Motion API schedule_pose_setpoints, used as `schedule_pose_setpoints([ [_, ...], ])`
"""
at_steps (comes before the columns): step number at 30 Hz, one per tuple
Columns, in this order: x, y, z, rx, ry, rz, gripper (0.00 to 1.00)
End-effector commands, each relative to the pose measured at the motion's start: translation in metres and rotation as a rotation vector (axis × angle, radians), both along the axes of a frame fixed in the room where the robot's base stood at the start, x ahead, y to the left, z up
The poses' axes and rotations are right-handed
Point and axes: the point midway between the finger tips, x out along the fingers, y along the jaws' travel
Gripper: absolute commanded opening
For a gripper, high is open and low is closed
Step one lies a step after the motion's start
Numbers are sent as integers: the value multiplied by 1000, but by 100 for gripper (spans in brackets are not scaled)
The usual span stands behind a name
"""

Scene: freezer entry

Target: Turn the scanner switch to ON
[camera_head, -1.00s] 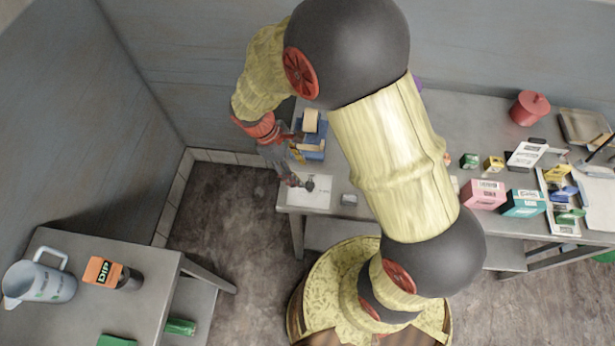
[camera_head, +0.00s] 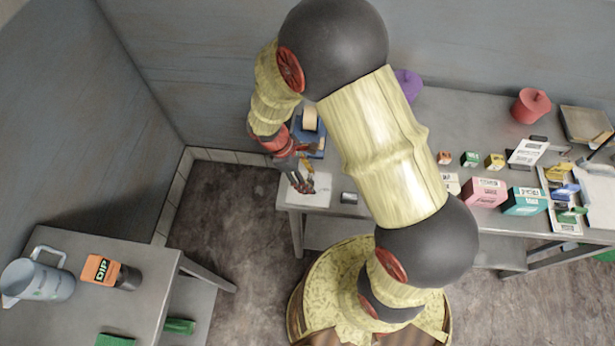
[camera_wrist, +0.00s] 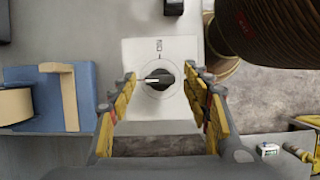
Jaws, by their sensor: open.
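The scanner switch is a black rotary knob (camera_wrist: 160,79) on a white plate (camera_wrist: 184,48) lying on the metal table. Its white pointer line points left in the wrist view. A small mark, too small to read surely, stands above the knob on the plate. My gripper (camera_wrist: 163,85) is open, with one finger on each side of the knob and apart from it in the picture. I cannot tell how high the fingertips are above it. In the head view my gripper (camera_head: 305,188) is over the white plate (camera_head: 318,194) and hides the knob.
A blue tape dispenser (camera_wrist: 62,98) stands left of the plate. A small grey item (camera_head: 349,198) lies right of the plate near the table's front edge. Boxes, including a pink box (camera_head: 484,191), stand farther right. A red pot (camera_head: 530,106) stands at the back.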

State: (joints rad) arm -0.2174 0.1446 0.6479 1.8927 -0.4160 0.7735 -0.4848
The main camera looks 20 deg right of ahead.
Motion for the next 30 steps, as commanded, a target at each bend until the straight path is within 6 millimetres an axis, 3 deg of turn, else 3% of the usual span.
schedule_pose_setpoints([
  [4, 0, 0, 0, 0, 0, 0, 48],
  [27, 0, 0, 0, 0, 0, 0, 5],
  [30, 0, 0, 1, 0, -1, -2, 5],
])
